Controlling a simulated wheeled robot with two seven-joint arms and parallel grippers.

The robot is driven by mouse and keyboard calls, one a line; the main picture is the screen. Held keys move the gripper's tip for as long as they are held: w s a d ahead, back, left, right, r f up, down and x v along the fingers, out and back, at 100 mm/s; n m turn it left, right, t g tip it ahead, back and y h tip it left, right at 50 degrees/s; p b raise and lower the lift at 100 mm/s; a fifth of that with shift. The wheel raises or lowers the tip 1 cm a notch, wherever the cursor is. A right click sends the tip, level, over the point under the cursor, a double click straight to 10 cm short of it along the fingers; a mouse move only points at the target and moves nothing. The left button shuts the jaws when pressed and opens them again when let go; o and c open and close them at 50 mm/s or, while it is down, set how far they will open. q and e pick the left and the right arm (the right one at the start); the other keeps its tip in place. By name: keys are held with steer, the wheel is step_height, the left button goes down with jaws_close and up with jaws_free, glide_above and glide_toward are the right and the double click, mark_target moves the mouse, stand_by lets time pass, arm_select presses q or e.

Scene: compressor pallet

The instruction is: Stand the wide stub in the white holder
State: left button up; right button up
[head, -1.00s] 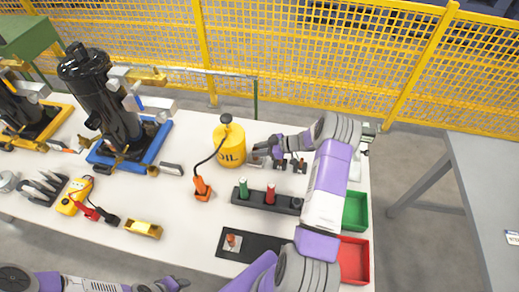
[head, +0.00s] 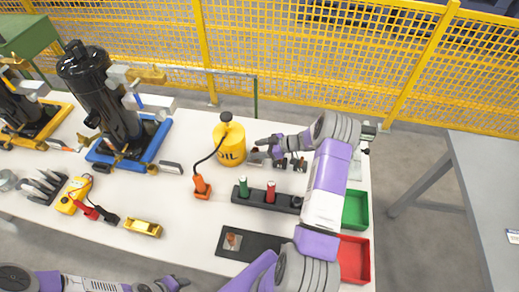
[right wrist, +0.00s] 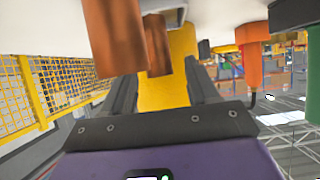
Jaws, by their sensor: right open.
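My right gripper (head: 262,142) is above the table just right of the yellow oil can; its two fingers (right wrist: 163,90) are apart in the right wrist view. In that view, which looks upside down, two copper-brown stubs stand close by: a wider one (right wrist: 113,38) to the left and a narrower one (right wrist: 157,45) near the gap between the fingers. Neither is clearly gripped. In the head view, small grey blocks (head: 258,155) lie under the gripper, partly hidden by it. A small whitish holder (head: 238,236) with a copper piece (head: 231,242) is on the black mat. My left gripper (head: 172,284) is low at the bottom edge.
The yellow oil can (head: 229,146) stands close left of the right gripper. A black rack (head: 254,199) holds a green and a red cylinder. Green (head: 355,210) and red (head: 354,260) bins line the right edge. A black compressor (head: 103,95) stands left.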

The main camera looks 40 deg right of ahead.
step_height(320, 180, up, 10)
steer(key=p, duration=0.2)
stand_by(0.6)
